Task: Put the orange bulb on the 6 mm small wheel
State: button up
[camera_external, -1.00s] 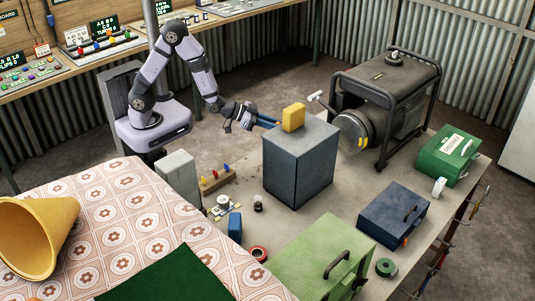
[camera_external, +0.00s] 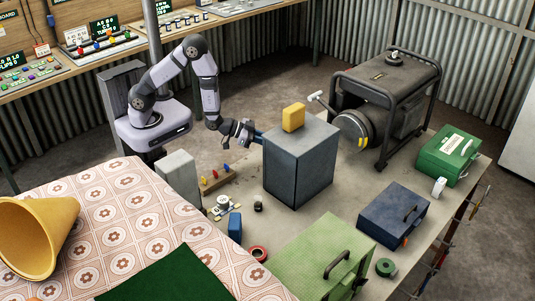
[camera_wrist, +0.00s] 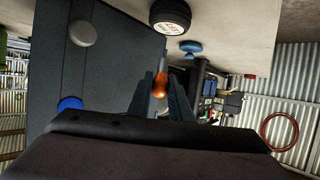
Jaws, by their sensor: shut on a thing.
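The orange bulb (camera_wrist: 160,83) is in the wrist view, between the two dark fingers of my gripper (camera_wrist: 160,94), which is shut on it. Its glossy end faces the camera. In the external view my gripper (camera_external: 259,139) is beside the upper left side of the grey cabinet, and the bulb cannot be made out there. A dark round wheel-like thing (camera_wrist: 170,15) with a pale face and red lettering is at the top of the wrist view, apart from the bulb. I cannot read its marking or tell whether it is the 6 mm small wheel.
The grey cabinet (camera_external: 300,165) stands on the bench with a yellow block (camera_external: 293,117) on top. A small black cylinder (camera_external: 258,207), a blue block (camera_external: 235,226) and a red ring (camera_external: 259,253) lie in front. The generator (camera_external: 387,100) stands at the right.

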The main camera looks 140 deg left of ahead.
jog(key=shift+f, duration=1.9)
jog(key=shift+f, duration=0.15)
jog(key=o, duration=0.8)
jog(key=shift+r, duration=0.2)
